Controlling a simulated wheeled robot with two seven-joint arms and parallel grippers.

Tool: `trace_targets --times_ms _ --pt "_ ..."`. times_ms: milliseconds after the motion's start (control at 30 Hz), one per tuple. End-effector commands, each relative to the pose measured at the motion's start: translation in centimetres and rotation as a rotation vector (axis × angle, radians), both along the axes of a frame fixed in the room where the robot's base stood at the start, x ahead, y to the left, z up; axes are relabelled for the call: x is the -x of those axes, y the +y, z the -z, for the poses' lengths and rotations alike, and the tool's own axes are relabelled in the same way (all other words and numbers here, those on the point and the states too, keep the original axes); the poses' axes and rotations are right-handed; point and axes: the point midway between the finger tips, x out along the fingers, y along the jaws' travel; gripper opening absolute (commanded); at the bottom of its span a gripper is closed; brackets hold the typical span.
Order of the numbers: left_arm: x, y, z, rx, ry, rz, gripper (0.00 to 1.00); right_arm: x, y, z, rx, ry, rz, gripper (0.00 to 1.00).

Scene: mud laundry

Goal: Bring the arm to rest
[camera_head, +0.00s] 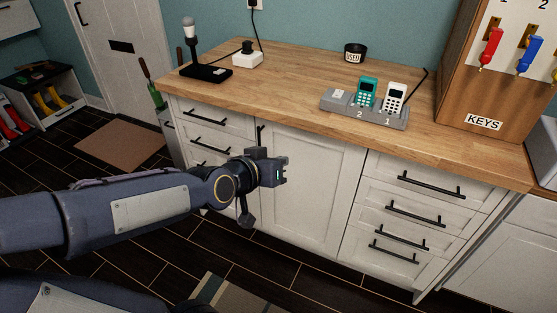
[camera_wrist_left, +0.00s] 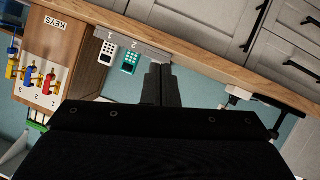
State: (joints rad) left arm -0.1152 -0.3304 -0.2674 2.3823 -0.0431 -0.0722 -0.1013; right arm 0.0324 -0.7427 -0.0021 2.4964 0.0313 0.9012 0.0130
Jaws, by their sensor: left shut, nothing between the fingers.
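My left arm comes in from the left in the head view. Its gripper (camera_head: 280,172) is shut and empty, in front of the white cabinet door and below the countertop edge. In the left wrist view, the two fingers (camera_wrist_left: 161,84) are together with nothing between them. The counter shows beyond them, upside down. My right gripper is in neither view.
A wooden counter (camera_head: 290,92) holds a grey dock (camera_head: 338,107) with a teal phone (camera_head: 366,92) and a white phone (camera_head: 394,97), a black cup (camera_head: 354,52), a lamp (camera_head: 206,72) and a key cabinet (camera_head: 455,95). Black handles (camera_head: 415,213) stick out from the drawers.

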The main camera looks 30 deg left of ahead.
Motion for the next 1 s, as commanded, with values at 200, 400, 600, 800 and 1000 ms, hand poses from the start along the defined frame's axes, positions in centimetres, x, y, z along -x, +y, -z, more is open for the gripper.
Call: trace_targets --times_ms 200,400,600,800,1000 --pt "0.0 0.0 0.0 0.0 0.0 0.0 0.0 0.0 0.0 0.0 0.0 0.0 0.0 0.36" --pt "2.6 -1.5 -1.3 0.041 0.095 0.049 0.0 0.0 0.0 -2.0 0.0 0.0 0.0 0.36" --pt "10.6 -5.4 -2.3 0.106 0.368 0.17 0.0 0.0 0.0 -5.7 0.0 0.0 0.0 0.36" --pt "16.7 -7.6 -2.2 0.122 0.572 0.236 0.0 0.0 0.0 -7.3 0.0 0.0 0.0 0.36" --pt "17.8 -7.9 -1.7 0.122 0.615 0.247 0.0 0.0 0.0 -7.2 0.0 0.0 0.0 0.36"
